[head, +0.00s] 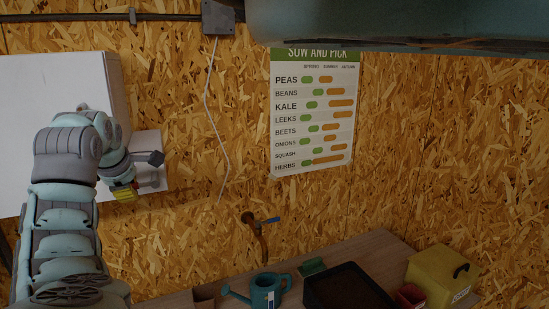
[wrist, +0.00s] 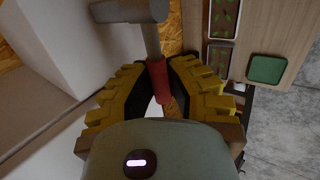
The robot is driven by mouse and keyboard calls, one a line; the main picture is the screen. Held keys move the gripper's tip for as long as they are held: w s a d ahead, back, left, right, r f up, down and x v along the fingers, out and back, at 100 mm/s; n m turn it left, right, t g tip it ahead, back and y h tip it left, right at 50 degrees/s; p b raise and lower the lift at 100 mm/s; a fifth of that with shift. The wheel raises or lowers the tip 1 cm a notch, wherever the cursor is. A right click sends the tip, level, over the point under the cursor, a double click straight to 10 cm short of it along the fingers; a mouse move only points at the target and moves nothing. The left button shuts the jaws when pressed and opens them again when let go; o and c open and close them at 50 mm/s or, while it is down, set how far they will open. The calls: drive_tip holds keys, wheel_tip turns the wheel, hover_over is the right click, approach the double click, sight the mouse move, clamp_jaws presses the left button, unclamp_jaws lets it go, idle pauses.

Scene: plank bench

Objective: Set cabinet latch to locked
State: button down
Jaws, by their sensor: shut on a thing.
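The cabinet (head: 45,120) is a large white box at the left of the head view, partly behind my arm. Its latch shows as a grey lever (head: 152,157) beside a pale plate (head: 148,141) at the cabinet's right side. In the wrist view the latch has a grey bar (wrist: 150,40) ending in a red grip (wrist: 158,82). My gripper (wrist: 157,72), with yellow ribbed fingers, is shut on the red grip, one finger on each side. In the head view my gripper (head: 125,191) is partly hidden by my arm. The lever's exact setting is hard to tell.
A wooden bench (head: 375,250) stands at the lower right, with a teal watering can (head: 265,291), a black tray (head: 345,288) and a yellow box (head: 441,277). A tap (head: 256,222) and a planting chart (head: 314,115) are on the chipboard wall.

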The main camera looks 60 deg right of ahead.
drive_tip(key=shift+r, duration=0.1)
idle(0.3)
drive_tip(key=c, duration=1)
unclamp_jaws()
drive_tip(key=shift+o, duration=0.2)
